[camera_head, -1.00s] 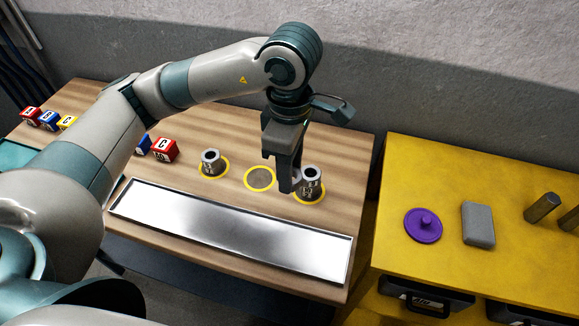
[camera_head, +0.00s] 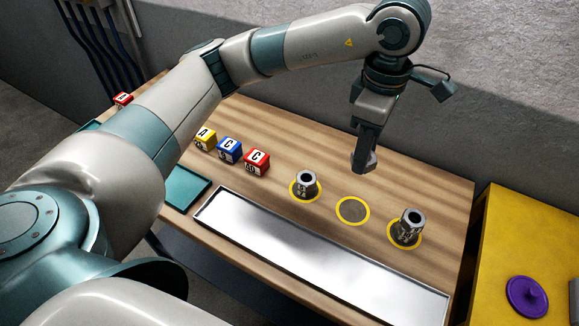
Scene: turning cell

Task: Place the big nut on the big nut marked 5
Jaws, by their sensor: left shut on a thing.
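My left gripper (camera_head: 362,163) is above the wooden bench, behind the middle yellow ring, with its fingers pointing down. It is shut on a small grey piece, probably the big nut (camera_head: 371,161), mostly hidden by the fingers. One grey metal stack with a hole on top (camera_head: 306,183) stands upright in the left yellow ring. Another, taller-looking stack (camera_head: 408,228) stands in the right ring, slightly apart from the gripper. Both carry dark markings too small to read, so I cannot tell which is marked 5. The middle yellow ring (camera_head: 353,210) is empty. My right gripper is not in view.
A long shiny metal tray (camera_head: 310,255) lies along the bench's front. Lettered blocks in yellow, blue and red (camera_head: 229,149) stand at the left, near a teal tray (camera_head: 187,187). A yellow table (camera_head: 520,240) with a purple lidded disc (camera_head: 526,297) is at right.

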